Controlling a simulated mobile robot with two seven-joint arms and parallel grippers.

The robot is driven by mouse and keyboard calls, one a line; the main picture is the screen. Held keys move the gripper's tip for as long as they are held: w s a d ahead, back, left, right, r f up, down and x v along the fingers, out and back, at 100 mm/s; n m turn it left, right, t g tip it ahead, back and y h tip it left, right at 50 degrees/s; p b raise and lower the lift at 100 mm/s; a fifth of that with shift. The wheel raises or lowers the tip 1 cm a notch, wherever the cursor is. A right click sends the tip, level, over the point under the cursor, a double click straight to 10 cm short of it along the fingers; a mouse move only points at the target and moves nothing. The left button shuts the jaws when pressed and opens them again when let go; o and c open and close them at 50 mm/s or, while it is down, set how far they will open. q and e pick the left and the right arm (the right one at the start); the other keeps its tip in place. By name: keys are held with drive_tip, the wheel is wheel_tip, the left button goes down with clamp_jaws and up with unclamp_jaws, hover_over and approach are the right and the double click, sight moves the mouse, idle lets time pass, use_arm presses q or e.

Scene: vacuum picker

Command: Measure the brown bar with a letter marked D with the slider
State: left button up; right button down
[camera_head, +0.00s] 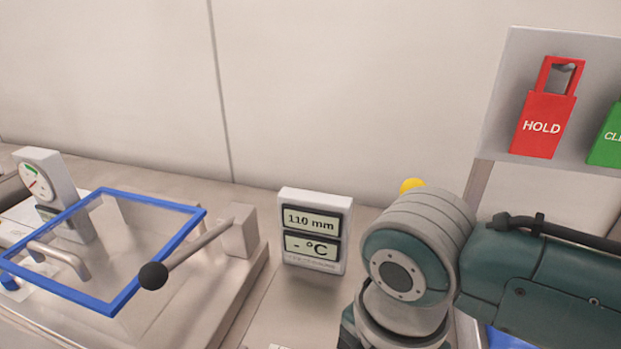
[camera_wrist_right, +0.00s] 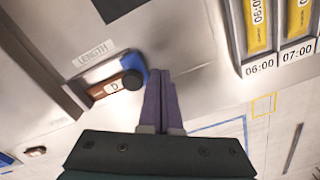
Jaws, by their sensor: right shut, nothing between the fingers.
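The brown bar (camera_wrist_right: 101,91) with a white D label lies in the length gauge, beside the LENGTH sign (camera_wrist_right: 92,54), in the right wrist view. The slider, a blue block with a black knob (camera_wrist_right: 132,80), is at the bar's right end. My right gripper (camera_wrist_right: 160,74) is shut and empty, its fingertips just right of the slider. I cannot tell whether they touch it. In the head view the display (camera_head: 313,232) reads 110 mm above a dash and °C. My right arm hides the gauge there. My left gripper is out of view.
A blue-framed clear cover (camera_head: 187,237) and a lever with a black ball (camera_head: 153,276) stand at left, near a dial gauge (camera_head: 43,183). A red HOLD tag (camera_head: 541,127) hangs at upper right. Yellow pieces (camera_wrist_right: 257,24) stand in slots marked 06:00 and 07:00.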

wheel_tip(320, 180, up, 5)
drive_tip(key=p, duration=0.4)
drive_tip(key=shift+f, duration=0.1)
